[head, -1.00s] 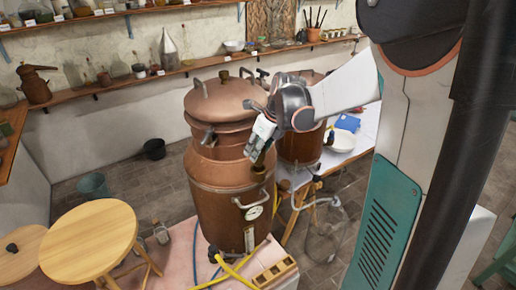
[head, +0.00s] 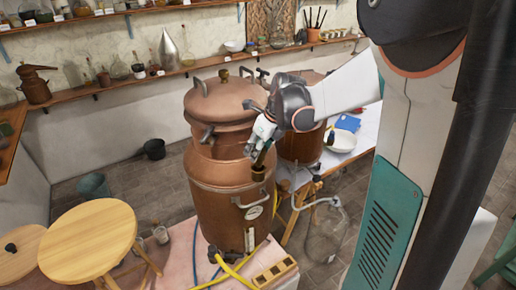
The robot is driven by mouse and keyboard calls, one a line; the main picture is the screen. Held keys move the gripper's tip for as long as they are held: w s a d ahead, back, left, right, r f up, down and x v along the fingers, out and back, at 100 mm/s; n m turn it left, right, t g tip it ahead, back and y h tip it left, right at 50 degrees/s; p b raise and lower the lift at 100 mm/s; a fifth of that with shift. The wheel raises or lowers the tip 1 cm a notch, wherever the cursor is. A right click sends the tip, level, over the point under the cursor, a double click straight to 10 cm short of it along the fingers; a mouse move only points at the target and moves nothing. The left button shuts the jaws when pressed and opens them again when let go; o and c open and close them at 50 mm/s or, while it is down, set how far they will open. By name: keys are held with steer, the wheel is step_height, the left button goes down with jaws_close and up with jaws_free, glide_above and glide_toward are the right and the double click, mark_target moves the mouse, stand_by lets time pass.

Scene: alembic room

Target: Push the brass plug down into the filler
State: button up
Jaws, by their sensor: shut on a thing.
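The large copper still (head: 222,190) stands upright at the middle of the head view. Its filler (head: 258,173) is a short, dark brass neck on the right side of the still's shoulder. My gripper (head: 258,151) is just above the filler, fingers pointing down. It is shut on the brass plug (head: 265,155), which shows only as a small brownish piece at the fingertips. The plug is over the mouth of the filler. The fingers hide part of it, and I cannot tell how far it sits in the neck.
A second copper vessel (head: 301,147) stands close behind my gripper, by a white-topped table (head: 362,140) with a white bowl (head: 342,141). A round wooden stool (head: 88,240) is at the front left. The still's lid handles rise left of my wrist.

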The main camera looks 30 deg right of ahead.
steer(key=shift+f+b, duration=2.15)
steer(key=shift+b, duration=0.05)
stand_by(4.3)
steer(key=o, duration=1.2)
steer(key=shift+o, duration=0.2)
steer(key=shift+r, duration=0.2)
